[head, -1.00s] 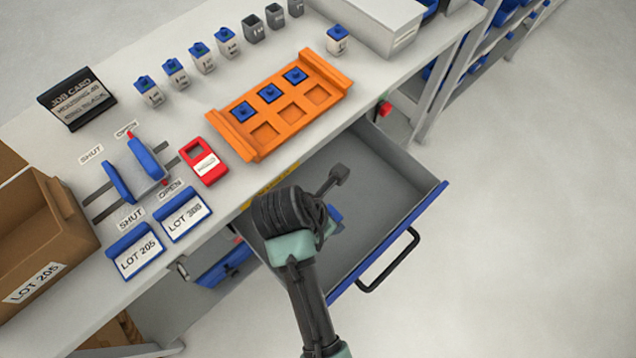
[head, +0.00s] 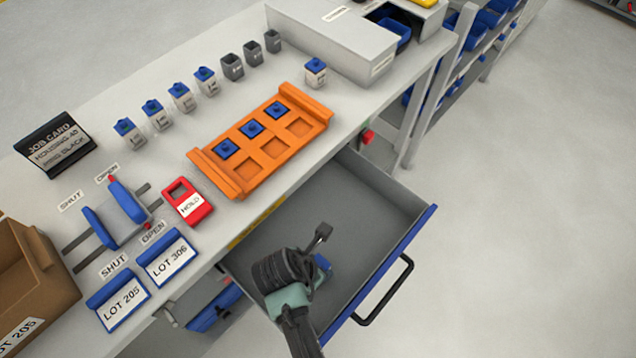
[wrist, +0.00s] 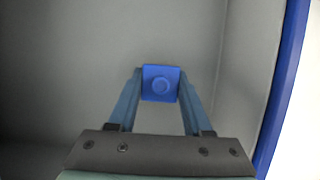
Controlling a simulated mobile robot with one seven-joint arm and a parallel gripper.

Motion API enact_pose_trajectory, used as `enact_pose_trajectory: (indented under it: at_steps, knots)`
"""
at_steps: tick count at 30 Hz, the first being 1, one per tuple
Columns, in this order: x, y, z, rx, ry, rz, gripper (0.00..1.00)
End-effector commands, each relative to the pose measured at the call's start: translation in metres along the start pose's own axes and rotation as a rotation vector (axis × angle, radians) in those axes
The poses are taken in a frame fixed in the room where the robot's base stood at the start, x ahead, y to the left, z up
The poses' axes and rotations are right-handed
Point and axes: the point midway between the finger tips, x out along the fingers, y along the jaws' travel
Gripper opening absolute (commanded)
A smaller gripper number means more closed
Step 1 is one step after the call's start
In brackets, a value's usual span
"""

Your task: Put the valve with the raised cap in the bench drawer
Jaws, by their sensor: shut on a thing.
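My gripper (wrist: 160,92) is shut on a valve (wrist: 160,80) with a square blue top and a round raised cap, seen from above in the wrist view. In the head view only a bit of blue (head: 323,264) shows beside my gripper, mostly hidden by my wrist. The bench drawer (head: 375,195) is pulled open, with grey inside and a blue front. My gripper and the valve are over or inside the drawer. I cannot tell whether the valve touches the drawer floor.
The drawer's handle (head: 384,290) sticks out in front. On the bench are an orange tray (head: 235,187) with three blue-topped pieces, a row of small blue-capped and grey containers (head: 181,97), a red hold tag (head: 187,202), and lot cards. The drawer looks otherwise empty.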

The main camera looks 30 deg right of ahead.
Motion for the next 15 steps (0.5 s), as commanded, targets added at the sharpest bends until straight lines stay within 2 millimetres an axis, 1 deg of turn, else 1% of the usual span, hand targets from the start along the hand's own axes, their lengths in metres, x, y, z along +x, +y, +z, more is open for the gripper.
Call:
enact_pose_trajectory:
  at_steps: [2, 3, 7, 8, 15]
  knots:
    - [0.0023, 0.0001, -0.0008, 0.000, 0.000, 0.000, 0.00]
    - [0.0031, 0.0000, -0.0012, 0.000, 0.000, 0.000, 0.51]
    - [0.0026, 0.0000, -0.0010, 0.000, 0.000, 0.000, 0.75]
    - [0.0025, 0.0000, -0.0010, 0.000, 0.000, 0.000, 0.80]
    - [0.0024, 0.0000, -0.0009, 0.000, 0.000, 0.000, 0.80]
